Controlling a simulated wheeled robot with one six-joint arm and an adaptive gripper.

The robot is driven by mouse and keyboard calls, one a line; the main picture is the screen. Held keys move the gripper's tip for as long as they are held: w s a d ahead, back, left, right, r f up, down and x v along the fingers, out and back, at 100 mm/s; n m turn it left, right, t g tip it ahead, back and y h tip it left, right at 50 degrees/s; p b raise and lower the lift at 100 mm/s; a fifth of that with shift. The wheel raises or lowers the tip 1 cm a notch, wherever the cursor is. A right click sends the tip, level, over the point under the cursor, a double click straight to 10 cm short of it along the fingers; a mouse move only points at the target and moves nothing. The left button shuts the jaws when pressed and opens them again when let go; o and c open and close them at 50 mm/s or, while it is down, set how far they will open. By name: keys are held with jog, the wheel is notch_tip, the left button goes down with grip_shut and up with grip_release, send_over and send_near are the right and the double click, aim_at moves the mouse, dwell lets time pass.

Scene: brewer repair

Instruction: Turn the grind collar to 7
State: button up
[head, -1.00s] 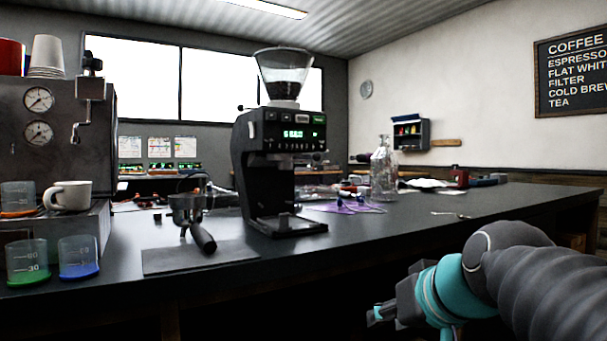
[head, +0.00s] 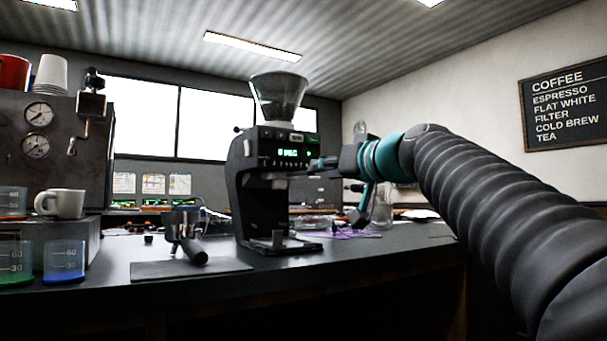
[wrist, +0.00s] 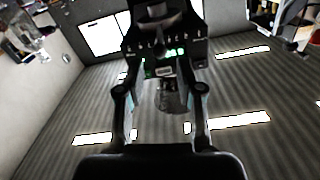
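The black coffee grinder (head: 262,195) stands upright on the counter with a clear hopper (head: 279,97) on top. The grind collar is where the hopper meets the body; it is too small to read any number on it. The green display (head: 288,153) is lit but not legible. My gripper (head: 312,165) is level with the display, at the right of the grinder's front. The fingers are apart with nothing held; contact with the grinder cannot be told.
The espresso machine (head: 50,150), a white cup (head: 60,203) and beakers (head: 64,262) stand farther left. A glass bottle (head: 381,208) is behind my arm.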

aim_at(301, 173)
jog(key=p+x, duration=0.2)
jog(key=x, duration=0.8)
jog(key=shift+w+a, duration=0.1)
jog(key=shift+a, duration=0.05)
grip_shut()
